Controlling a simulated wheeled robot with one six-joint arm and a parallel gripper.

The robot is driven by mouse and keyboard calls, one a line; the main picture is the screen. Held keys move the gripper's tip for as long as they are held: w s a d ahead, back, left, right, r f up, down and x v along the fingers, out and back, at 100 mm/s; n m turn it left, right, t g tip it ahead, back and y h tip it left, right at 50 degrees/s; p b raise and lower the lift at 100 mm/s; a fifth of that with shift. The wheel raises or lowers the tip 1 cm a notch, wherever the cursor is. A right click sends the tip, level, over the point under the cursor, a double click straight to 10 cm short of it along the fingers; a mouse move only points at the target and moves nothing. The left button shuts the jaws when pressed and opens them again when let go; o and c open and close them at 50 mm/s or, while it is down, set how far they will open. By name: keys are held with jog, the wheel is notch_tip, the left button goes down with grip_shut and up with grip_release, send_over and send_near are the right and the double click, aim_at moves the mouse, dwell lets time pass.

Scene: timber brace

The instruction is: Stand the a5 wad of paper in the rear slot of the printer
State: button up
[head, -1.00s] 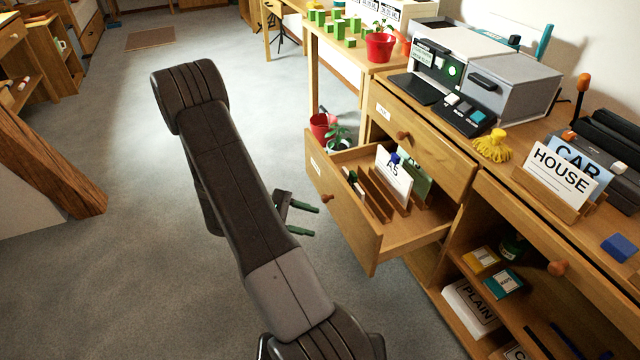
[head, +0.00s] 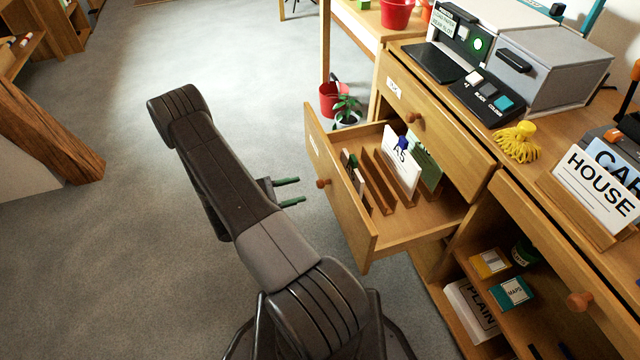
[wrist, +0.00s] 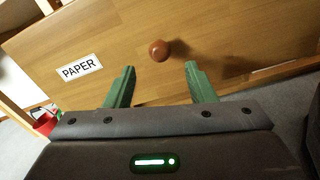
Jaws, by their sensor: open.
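The A5 wad of paper (head: 402,168) stands upright, leaning a little, in a wooden divider inside the open drawer (head: 420,235). It is white with "A5" on it and a blue clip at its top. The printer (head: 555,75) stands on the counter above, with a green light on its front; its rear slot cannot be made out. My gripper (head: 290,191) is open and empty, left of the drawer front and apart from it. In the wrist view its green fingers (wrist: 158,88) point at the drawer front, with the round wooden knob (wrist: 160,50) between and beyond them.
A yellow tassel-like object (head: 518,143) and a holder with a HOUSE card (head: 600,190) stand on the counter. Green sheets (head: 427,165) stand behind the A5 wad. Potted plants (head: 346,108) are on the floor behind the drawer.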

aim_at(317, 184)
jog(key=b+x, duration=0.1)
jog(key=x, duration=0.7)
jog(key=shift+d, duration=0.2)
grip_shut()
jog(key=shift+a, duration=0.15)
jog(key=v, duration=0.3)
jog(key=shift+b, duration=0.35)
grip_release()
